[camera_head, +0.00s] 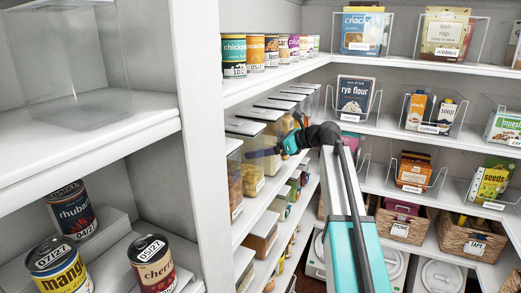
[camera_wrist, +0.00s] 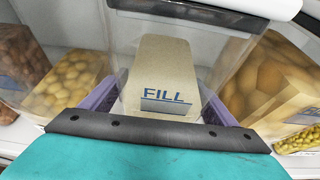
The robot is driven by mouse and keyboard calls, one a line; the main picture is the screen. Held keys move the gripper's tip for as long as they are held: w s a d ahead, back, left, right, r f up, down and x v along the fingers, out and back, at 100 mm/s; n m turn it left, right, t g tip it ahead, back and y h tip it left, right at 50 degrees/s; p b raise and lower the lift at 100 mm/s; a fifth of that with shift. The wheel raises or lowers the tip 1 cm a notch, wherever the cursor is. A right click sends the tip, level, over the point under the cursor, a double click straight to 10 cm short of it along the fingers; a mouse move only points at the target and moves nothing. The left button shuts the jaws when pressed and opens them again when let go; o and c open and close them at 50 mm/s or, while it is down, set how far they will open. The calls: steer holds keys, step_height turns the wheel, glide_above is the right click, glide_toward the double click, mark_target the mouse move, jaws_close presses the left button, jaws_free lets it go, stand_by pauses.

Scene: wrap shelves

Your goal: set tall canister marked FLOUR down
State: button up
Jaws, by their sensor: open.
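A tall clear canister (camera_wrist: 165,75) with pale beige contents stands upright between my gripper's fingers in the wrist view. Blue lettering on its front reads FILL; no FLOUR marking shows, so I cannot confirm its name. My gripper (camera_wrist: 160,105) is open, with one purple finger along each side of the canister. Whether either finger touches it I cannot tell. In the head view my gripper (camera_head: 264,153) reaches left into the row of clear canisters on the middle shelf, hiding part of them.
Canisters of yellowish round food (camera_wrist: 72,80) and large tan pieces (camera_wrist: 262,78) stand close on either side. A white upright panel (camera_head: 198,130) borders the shelf on the left. Cans (camera_head: 234,56) line the shelf above. Baskets (camera_head: 401,226) stand at the right.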

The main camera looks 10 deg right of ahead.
steer(key=b+v, duration=0.3)
steer(key=v, duration=0.9)
steer(key=shift+a, duration=0.1)
stand_by(0.6)
